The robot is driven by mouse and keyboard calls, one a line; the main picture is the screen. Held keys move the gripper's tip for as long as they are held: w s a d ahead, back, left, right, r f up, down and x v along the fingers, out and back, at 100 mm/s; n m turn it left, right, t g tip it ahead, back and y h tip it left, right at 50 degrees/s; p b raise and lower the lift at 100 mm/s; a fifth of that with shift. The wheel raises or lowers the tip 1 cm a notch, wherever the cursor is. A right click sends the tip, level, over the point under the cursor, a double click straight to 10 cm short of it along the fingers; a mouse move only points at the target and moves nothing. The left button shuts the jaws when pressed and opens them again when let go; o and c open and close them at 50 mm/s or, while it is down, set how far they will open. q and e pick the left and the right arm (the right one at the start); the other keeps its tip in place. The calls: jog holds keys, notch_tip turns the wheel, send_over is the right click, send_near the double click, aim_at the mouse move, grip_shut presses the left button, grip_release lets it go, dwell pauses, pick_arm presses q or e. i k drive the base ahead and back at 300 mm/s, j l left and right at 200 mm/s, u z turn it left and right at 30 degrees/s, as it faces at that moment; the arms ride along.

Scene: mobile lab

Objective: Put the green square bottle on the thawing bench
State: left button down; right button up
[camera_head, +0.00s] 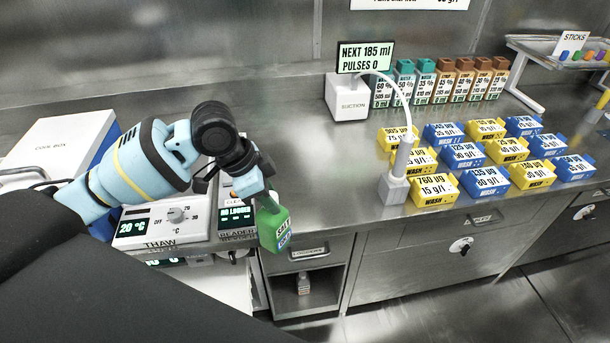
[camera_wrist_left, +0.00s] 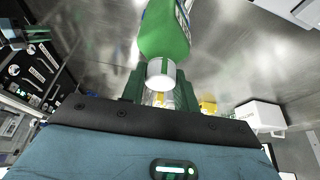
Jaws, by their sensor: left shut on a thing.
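The green square bottle (camera_head: 273,232) has a label that reads SALT, and hangs tilted in front of the counter's edge in the head view. In the left wrist view the bottle (camera_wrist_left: 165,32) shows its green body and white cap, with the cap end toward my gripper. My left gripper (camera_head: 266,199) is shut on the bottle at its cap end; its fingers also show in the left wrist view (camera_wrist_left: 160,88). The thawing bench (camera_head: 150,222), marked THAW with a 20 °C display, is left of the bottle, partly hidden by my left arm. My right gripper is not in view.
A reader unit (camera_head: 236,214) stands beside the thawing bench, behind the bottle. A cool box (camera_head: 62,150) is at the left. A suction unit (camera_head: 347,97), several yellow and blue wash boxes (camera_head: 433,187) and a row of reagent bottles (camera_head: 443,82) occupy the counter's right side.

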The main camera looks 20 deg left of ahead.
aim_at(306, 181)
jog(key=i, duration=0.9)
jog(key=j+u, duration=0.05)
jog(key=j, duration=0.05)
